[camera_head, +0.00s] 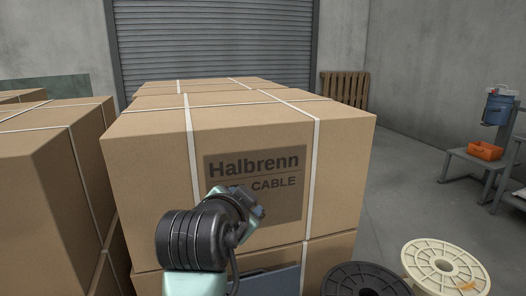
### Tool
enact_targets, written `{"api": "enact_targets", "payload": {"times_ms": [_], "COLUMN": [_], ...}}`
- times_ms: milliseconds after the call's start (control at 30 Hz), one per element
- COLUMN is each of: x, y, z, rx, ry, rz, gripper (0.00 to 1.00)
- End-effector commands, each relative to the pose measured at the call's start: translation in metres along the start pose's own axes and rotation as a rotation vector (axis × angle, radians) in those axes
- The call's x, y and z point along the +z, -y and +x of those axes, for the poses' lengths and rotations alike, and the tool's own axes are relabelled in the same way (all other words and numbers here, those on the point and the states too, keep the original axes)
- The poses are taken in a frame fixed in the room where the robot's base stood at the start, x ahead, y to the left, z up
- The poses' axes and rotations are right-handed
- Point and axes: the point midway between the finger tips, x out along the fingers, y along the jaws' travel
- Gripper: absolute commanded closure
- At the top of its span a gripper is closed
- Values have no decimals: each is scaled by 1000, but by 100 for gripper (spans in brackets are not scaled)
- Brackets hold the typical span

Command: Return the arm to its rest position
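My arm, with mint-green links and a dark ribbed joint, rises from the bottom edge left of centre, in front of a large strapped carton (150,190). Its dark far end (248,207) overlaps the carton's printed label. I cannot make out any fingers there, nor whether anything is held. In this view it overlaps the carton; whether it touches cannot be told.
More cartons (60,165) stand at left. A black spool (365,280) and a cream spool (445,266) are at lower right. A grey bench (478,165) bears an orange bin (485,150) and a blue container (498,110).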

Motion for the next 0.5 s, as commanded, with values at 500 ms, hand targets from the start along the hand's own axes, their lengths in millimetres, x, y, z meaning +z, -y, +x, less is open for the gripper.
{"api": "enact_targets", "payload": {"times_ms": [500], "x": [-182], "y": [54], "z": [-305], "rx": [-552], "ry": [-1087], "rz": [-521], "gripper": [50]}}
